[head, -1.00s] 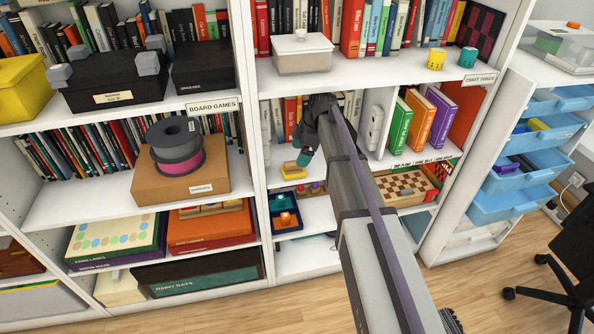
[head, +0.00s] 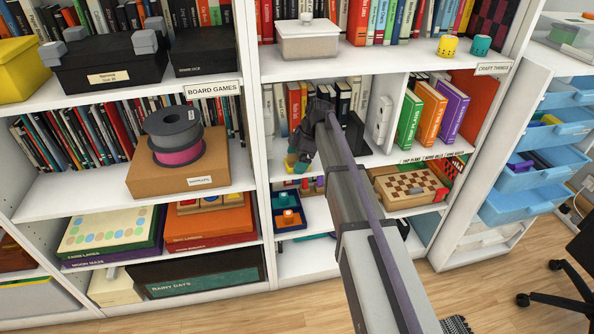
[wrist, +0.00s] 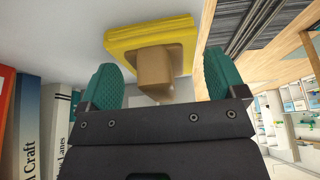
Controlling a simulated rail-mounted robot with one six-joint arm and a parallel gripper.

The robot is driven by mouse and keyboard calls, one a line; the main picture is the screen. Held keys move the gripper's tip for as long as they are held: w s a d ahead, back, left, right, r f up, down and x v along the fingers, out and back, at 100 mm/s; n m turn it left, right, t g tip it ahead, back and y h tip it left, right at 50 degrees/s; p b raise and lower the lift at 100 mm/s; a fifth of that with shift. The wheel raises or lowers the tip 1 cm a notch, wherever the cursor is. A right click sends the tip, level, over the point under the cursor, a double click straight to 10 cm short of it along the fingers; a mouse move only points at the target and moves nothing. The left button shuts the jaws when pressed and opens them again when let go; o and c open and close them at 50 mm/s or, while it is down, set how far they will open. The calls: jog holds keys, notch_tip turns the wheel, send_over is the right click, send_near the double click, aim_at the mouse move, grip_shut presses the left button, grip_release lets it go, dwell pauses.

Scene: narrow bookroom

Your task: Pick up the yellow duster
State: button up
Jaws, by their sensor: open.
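The yellow duster (wrist: 120,42) shows in the wrist view as a yellow pad with a brown block-shaped handle on its near side. It sits on a white shelf surface. My gripper (wrist: 160,66) is open, its two teal fingers apart on either side of the handle. A gap shows on both sides, so I see no grip. In the head view my gripper (head: 299,162) is at the left of the middle shelf compartment and hides most of the duster.
Books stand behind my gripper, including white spines (wrist: 58,125) close by in the wrist view. A white upright (head: 263,150) is to the left. A chessboard box (head: 408,187) lies to the right. A blue tray (head: 276,203) is on the shelf below.

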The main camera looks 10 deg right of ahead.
jog(key=shift+r, duration=0.15)
jog(key=shift+c, duration=0.3)
jog(key=c, duration=1.1)
jog(key=shift+o, duration=0.2)
jog(key=shift+s+r+p, duration=0.1)
jog(key=shift+r+p, duration=0.1)
jog(key=shift+p, duration=0.1)
notch_tip(320, 180, up, 7)
jog(key=p, duration=0.7)
jog(key=shift+s+d, duration=0.1)
jog(key=s+d, duration=1.2)
jog(key=s, duration=0.3)
jog(key=shift+d+f, duration=0.2)
jog(key=shift+d, duration=0.05)
